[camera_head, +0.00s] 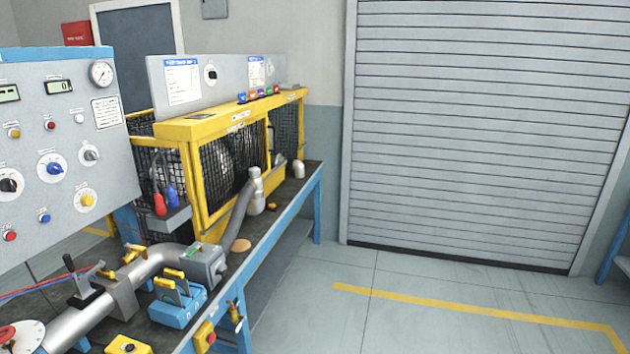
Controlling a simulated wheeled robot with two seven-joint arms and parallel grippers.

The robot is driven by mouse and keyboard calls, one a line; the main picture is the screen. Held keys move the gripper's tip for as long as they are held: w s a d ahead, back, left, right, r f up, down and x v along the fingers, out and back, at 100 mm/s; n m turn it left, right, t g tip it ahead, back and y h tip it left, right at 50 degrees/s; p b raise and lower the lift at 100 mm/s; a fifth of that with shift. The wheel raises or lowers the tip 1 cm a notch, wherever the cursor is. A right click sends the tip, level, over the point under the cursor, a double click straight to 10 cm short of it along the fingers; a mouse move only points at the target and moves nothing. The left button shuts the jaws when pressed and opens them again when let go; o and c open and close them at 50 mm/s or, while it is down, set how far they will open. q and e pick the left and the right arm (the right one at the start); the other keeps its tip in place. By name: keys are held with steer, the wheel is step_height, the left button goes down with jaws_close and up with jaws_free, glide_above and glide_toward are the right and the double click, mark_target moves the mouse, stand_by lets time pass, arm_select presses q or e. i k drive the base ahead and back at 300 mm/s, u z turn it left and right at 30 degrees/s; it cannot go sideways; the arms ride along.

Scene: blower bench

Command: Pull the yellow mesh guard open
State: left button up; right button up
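The yellow mesh guard (198,181) is a yellow-framed cage with dark mesh panels on the blue bench. Its front frame looks closed, flush along the bench side, with a grey rounded machine part behind the mesh. A yellow top bar with small labels runs along it. A grey hose and an upright pipe stand in front of its lower edge and hide part of it. Neither of my grippers shows in the head view.
A grey control panel (60,150) with knobs stands at left. A large pipe (90,318), a blue box (178,303) with yellow handles and a yellow box (128,346) occupy the near bench. The floor (400,325) right of the bench is clear, before a roller door (480,130).

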mark_target(207, 222)
steer(key=z, duration=0.65)
steer(key=i, duration=2)
steer(key=u, duration=0.2)
steer(key=i, duration=1.55)
steer(key=u, duration=1.15)
